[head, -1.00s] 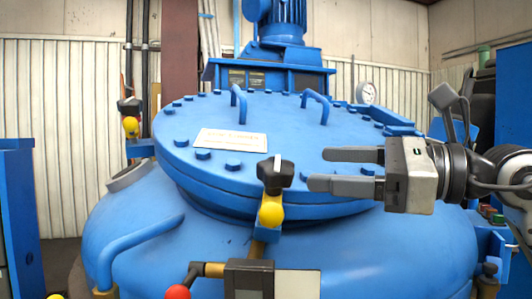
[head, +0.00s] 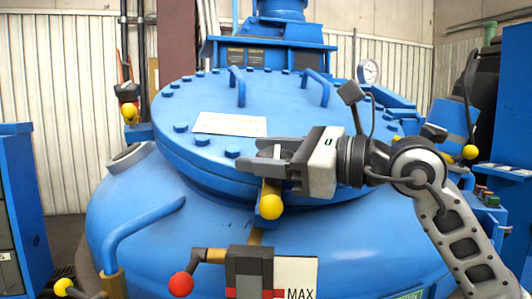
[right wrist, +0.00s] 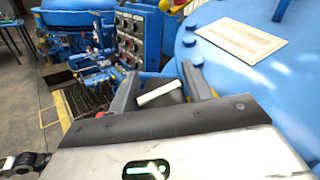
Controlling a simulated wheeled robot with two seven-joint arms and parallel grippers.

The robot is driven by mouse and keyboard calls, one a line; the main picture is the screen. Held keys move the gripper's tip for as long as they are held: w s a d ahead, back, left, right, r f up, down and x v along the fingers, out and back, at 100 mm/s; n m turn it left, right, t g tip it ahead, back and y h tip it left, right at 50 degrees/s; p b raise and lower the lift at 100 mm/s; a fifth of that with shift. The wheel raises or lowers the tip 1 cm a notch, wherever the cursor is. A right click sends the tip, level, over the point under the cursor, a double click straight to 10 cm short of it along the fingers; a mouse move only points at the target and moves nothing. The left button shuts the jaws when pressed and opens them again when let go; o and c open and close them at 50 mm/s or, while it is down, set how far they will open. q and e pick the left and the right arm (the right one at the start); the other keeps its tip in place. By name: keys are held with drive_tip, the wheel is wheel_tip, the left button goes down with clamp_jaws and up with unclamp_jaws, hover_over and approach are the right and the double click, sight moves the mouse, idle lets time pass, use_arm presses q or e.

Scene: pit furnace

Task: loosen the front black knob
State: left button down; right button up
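The front black knob with its white bar (right wrist: 160,93) shows in the right wrist view, between the two fingers of my right gripper. In the head view it is mostly hidden behind the gripper, above the yellow ball (head: 271,206) on the furnace's front. My right gripper (head: 258,156) reaches in from the right with its fingers apart, one on each side of the knob. Whether the fingers touch the knob is not clear. My left gripper is not in view.
The blue furnace lid (head: 290,100) with bolts and two handles lies just behind the gripper. Another black knob (head: 127,91) with a yellow ball stands at the left. A red ball lever (head: 181,284) and a MAX plate (head: 297,277) sit below.

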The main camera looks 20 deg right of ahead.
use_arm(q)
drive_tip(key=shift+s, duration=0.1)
use_arm(e)
drive_tip(key=c, duration=0.4)
